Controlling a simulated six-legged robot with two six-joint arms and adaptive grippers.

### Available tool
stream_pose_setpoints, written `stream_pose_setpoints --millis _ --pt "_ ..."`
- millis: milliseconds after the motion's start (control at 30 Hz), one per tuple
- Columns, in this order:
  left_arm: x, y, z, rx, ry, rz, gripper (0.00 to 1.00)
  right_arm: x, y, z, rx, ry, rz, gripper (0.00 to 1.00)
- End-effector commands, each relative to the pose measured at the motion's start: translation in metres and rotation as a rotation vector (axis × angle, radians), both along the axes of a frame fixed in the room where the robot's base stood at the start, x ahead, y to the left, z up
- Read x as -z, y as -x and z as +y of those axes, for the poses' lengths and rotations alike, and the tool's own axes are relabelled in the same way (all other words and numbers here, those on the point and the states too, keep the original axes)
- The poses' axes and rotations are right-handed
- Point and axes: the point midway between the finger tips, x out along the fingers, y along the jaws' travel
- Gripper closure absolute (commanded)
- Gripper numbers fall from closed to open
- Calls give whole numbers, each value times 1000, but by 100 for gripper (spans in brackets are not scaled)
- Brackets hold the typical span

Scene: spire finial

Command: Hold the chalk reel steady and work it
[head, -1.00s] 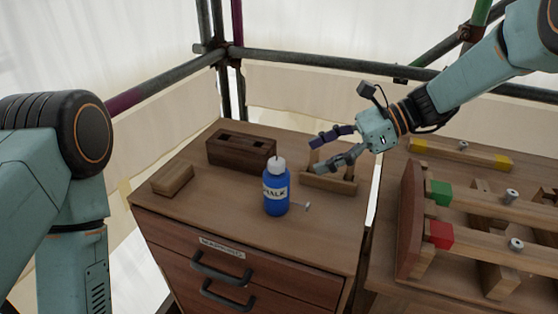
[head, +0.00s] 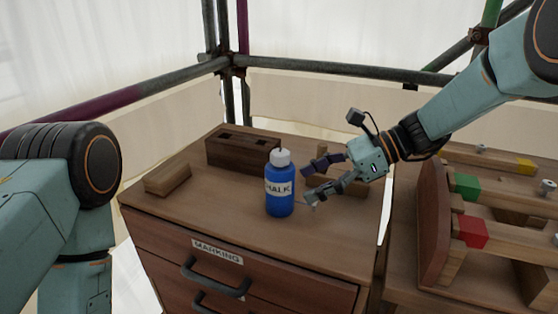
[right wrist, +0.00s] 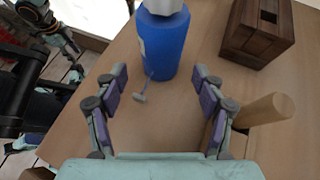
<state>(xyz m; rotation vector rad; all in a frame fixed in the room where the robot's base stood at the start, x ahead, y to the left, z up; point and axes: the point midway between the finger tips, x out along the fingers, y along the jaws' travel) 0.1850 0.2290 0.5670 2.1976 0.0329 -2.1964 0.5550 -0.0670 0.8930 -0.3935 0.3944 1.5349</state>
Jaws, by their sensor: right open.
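The chalk reel is a blue bottle (head: 279,192) with a white cap and a label reading CHALK, upright on the cabinet top (head: 240,200). In the right wrist view the blue body (right wrist: 165,45) stands ahead of the fingers, with a small crank handle (right wrist: 143,90) sticking out toward me. My right gripper (head: 307,181) is open just right of the bottle. Its fingers are apart either side of the crank and not touching the bottle. In the head view the fingers largely hide the crank. My left arm (head: 65,190) shows at the left, its gripper outside the head view.
A dark slotted wooden block (head: 240,150) stands behind the bottle, and a small wooden block (head: 168,179) lies to the left. A wooden rack (head: 350,180) is behind my right gripper. A bench with red (head: 470,231) and green (head: 466,186) blocks stands right. Scaffold pipes cross behind.

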Motion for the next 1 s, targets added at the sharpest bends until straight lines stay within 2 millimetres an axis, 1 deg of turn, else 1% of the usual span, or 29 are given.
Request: stream_pose_setpoints --millis 33,200,300,400,567,933,967,1000 --pt "10 0 0 0 0 0 60 8 0 6 -2 2 -1 30" --pt "27 0 0 0 0 0 60 17 -1 23 -3 2 -3 30" --pt "20 0 0 0 0 0 60 19 -1 34 -3 2 1 30" --pt "18 0 0 0 0 0 60 23 -1 44 -1 1 0 30" --pt "17 0 0 0 0 0 60 29 -2 53 0 1 -1 30" --pt "17 0 0 0 0 0 60 31 -2 57 0 0 -1 30" --pt "17 0 0 0 0 0 60 31 -2 57 0 0 -1 31" --pt "17 0 0 0 0 0 60 31 -2 57 0 0 -1 34"
